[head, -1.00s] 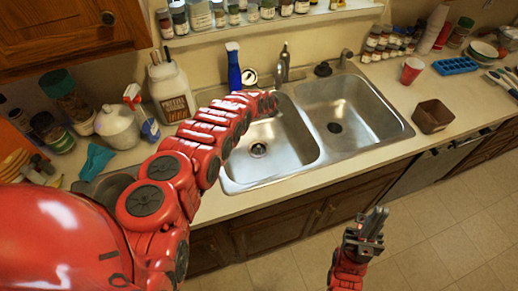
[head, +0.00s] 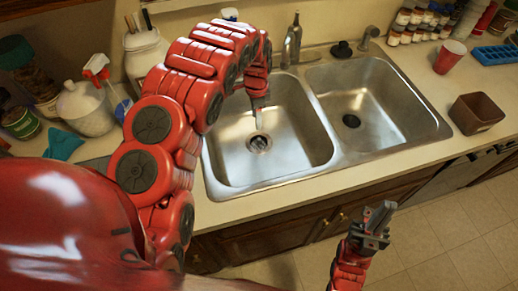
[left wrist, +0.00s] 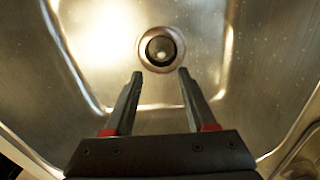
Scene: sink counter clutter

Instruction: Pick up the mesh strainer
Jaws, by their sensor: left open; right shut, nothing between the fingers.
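A round metal piece (head: 258,143) with a shiny rim sits in the drain of the left sink basin; it looks like the mesh strainer. In the left wrist view it (left wrist: 160,48) shows a dark centre and lies just beyond my fingertips. My left gripper (head: 259,124) points down into the left basin above it, open and empty. In the left wrist view its two fingers (left wrist: 160,74) are spread on either side, short of the ring. My right gripper (head: 382,212) is shut and empty, in front of the counter over the floor.
The basin walls and the divider to the right basin (head: 360,105) surround my left gripper. A brown box (head: 476,113) and a red cup (head: 450,56) stand at right. A spray bottle (head: 97,68) and a white jug (head: 145,52) stand at left.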

